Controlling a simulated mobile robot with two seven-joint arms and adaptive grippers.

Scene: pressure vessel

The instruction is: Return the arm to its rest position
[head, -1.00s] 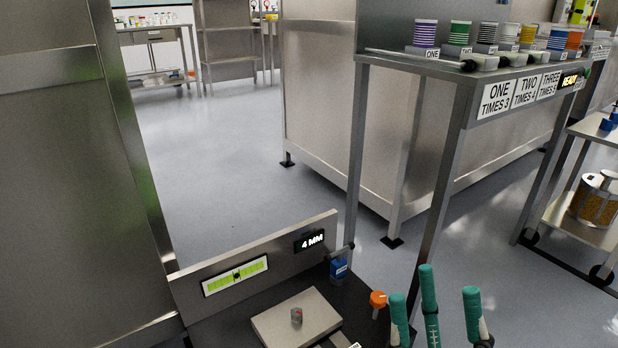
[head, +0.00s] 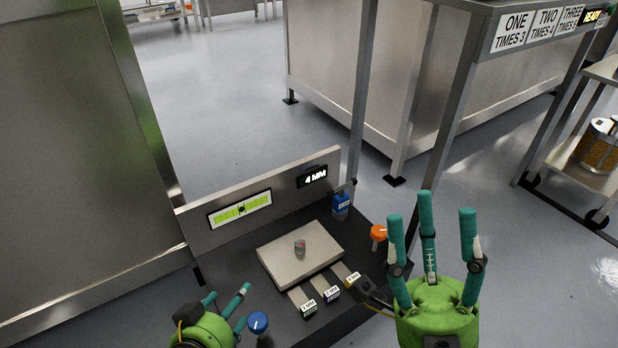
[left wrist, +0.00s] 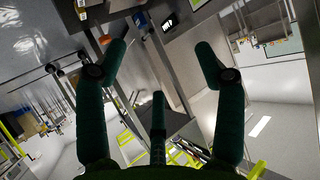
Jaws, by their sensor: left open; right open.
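My right gripper (head: 430,210) is green with three teal fingers, spread and empty, pointing up at the right of the head view. It is beside the right end of the dark bench (head: 235,270). My left gripper (head: 225,300) shows at the lower left of the head view, its fingers over the bench's front left part. In the left wrist view its dark fingers (left wrist: 160,75) are spread with nothing between them.
An orange knob (head: 378,232) and a blue item (head: 341,207) are near the bench's right end. A blue knob (head: 258,322) is close to my left gripper. Several labelled blocks (head: 331,293) lie before the plate. A metal stand (head: 455,130) rises behind my right gripper.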

